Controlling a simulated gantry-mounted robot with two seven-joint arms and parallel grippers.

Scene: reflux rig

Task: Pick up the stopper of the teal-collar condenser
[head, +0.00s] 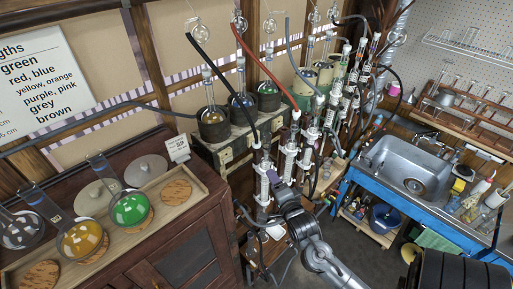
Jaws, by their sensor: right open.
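Several glass condensers stand in a slanting row on the rig, the nearest one (265,172) at the front and others behind it, such as one at mid-row (311,133). A teal-green collar or cap seems to show on a condenser (319,101) farther back, but it is too small to be sure. Stoppers on the condenser tops are too small to tell apart. My right gripper (274,182) is open beside the lower part of the nearest condenser, with no object visible in it. Whether it touches the glass cannot be told. My left gripper is out of view.
Black and red hoses (243,48) hang over the row. Flasks (212,118) sit on a crate behind. At left, a wooden cabinet holds a tray with green (130,208) and amber flasks. A blue sink bench (400,203) stands at right, with open floor before it.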

